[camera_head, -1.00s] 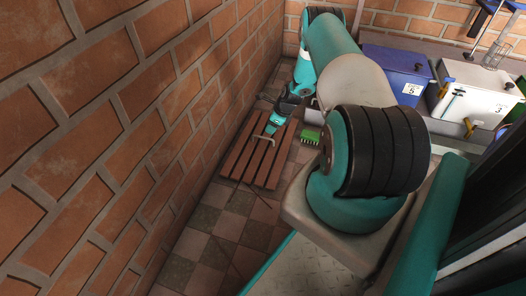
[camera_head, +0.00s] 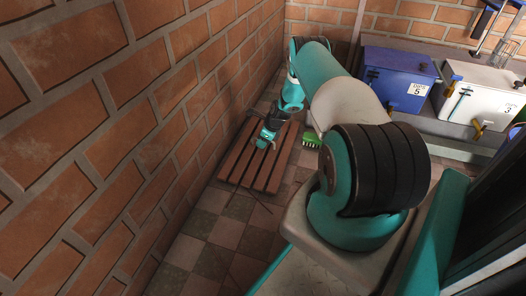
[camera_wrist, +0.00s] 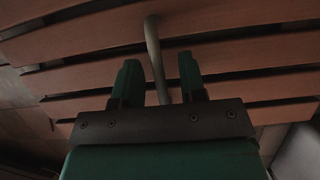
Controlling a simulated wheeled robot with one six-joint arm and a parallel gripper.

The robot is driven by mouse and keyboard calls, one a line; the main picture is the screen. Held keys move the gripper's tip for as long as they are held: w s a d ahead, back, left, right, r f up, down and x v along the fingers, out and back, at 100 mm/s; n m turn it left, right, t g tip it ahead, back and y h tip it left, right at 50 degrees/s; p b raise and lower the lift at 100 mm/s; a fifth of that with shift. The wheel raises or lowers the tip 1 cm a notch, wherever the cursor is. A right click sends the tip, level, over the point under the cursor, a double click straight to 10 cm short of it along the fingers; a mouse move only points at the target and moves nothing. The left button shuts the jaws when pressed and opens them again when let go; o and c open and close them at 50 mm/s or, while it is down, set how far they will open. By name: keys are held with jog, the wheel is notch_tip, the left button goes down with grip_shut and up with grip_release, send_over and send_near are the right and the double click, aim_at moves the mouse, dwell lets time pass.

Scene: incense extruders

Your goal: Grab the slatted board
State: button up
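The slatted board (camera_head: 236,164) is made of reddish-brown slats with dark gaps and lies low beside the brick wall. Its slats fill the upper part of the wrist view (camera_wrist: 85,80). A pale bar-like handle (camera_wrist: 152,42) stands on the board. My gripper (camera_head: 266,139) is at the board's upper middle. In the wrist view my gripper (camera_wrist: 160,66) is open, with its two green fingers on either side of the handle and gaps visible at both. The far end of the handle is hidden by the gripper.
The brick wall (camera_head: 130,110) runs close along the board's left side. A green brush (camera_head: 312,136) lies to the right of the board. A blue box (camera_head: 398,72) and a white box (camera_head: 478,98) stand on a ledge at the right. Checkered floor (camera_head: 215,225) in front is mostly clear.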

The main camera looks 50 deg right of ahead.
grip_shut()
dwell(1.2)
jog(key=shift+r, duration=0.1)
